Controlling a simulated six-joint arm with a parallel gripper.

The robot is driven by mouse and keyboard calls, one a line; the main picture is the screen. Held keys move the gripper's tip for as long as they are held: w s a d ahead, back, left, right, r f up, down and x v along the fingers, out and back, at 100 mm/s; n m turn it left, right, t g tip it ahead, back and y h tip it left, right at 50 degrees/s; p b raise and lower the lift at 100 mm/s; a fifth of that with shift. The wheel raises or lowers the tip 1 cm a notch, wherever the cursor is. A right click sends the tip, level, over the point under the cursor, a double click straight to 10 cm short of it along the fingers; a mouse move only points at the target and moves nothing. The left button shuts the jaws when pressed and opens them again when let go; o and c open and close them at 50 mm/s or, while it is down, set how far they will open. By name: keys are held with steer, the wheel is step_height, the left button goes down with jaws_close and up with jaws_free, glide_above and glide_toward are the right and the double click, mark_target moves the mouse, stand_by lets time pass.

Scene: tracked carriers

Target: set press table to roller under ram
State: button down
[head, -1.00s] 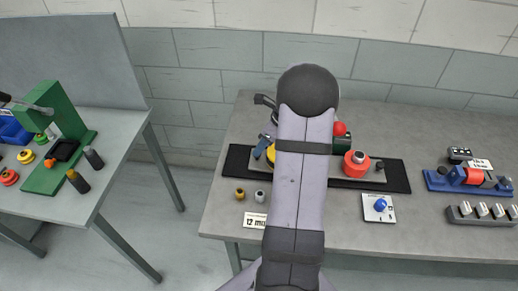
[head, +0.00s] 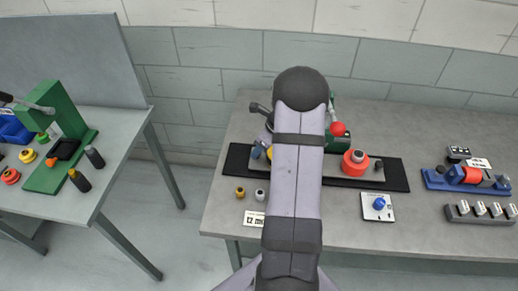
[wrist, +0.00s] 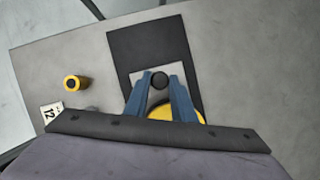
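The press on the right table shows as a green body (head: 343,143) with a red ball (head: 338,129) on its lever; my arm hides its ram.
A small yellow-topped cylinder (head: 240,191), a silver one (head: 259,194) and a 12 label (head: 254,219) lie near the front edge. A blue-knobbed card (head: 378,207) and blue fixture (head: 465,179) stand right. A left table holds a larger green press (head: 68,125).

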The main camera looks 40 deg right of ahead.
steer(key=w+a+p, duration=0.4)
steer(key=w+a, duration=0.5)
steer(key=shift+w+a+r, duration=0.1)
steer(key=shift+w+a, duration=0.1)
steer(key=c, duration=1.5)
jaws_free()
steer(key=shift+w+a, duration=0.1)
steer(key=shift+b+v, duration=0.85)
steer(key=shift+v, duration=2.8)
steer(key=shift+n, duration=0.3)
